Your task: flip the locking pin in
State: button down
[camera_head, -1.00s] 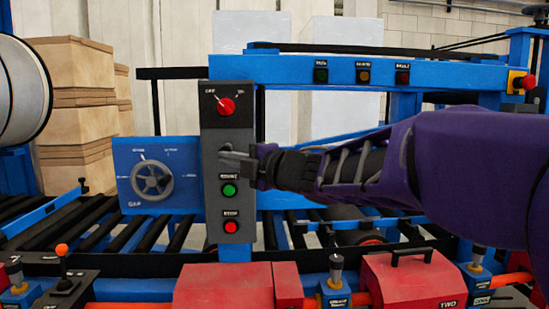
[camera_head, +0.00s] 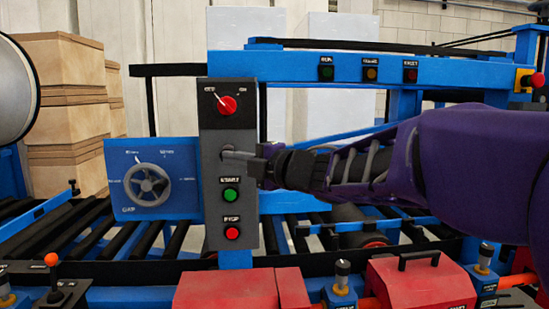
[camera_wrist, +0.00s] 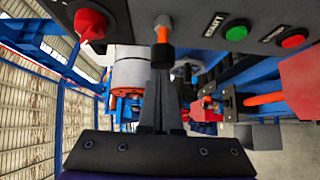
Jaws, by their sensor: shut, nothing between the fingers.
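A short metal pin (camera_head: 237,155) sticks out of the grey control panel (camera_head: 211,190), between the red rotary knob and the green START button. In the wrist view the pin (camera_wrist: 163,36) shows an orange band and points toward my fingertips. My gripper (camera_head: 258,165) is just right of the pin's free end in the head view. In the wrist view my gripper (camera_wrist: 163,57) is shut with its fingers together, its dark tips at the pin's end. I cannot tell whether they touch. Nothing is held.
The red rotary knob (camera_head: 227,105) is above; the green START button (camera_head: 230,195) and red STOP button (camera_head: 232,233) are close below. A blue plate with a handwheel (camera_head: 147,185) is left of the panel. Red boxes (camera_head: 420,285) and small posts (camera_head: 341,275) line the front.

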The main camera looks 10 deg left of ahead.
jog(key=w, duration=0.1)
jog(key=w+p, duration=0.1)
jog(key=shift+w+a+r, duration=0.1)
jog(key=shift+w+a, duration=0.25)
jog(key=shift+w, duration=0.05)
jog(key=shift+s, duration=0.1)
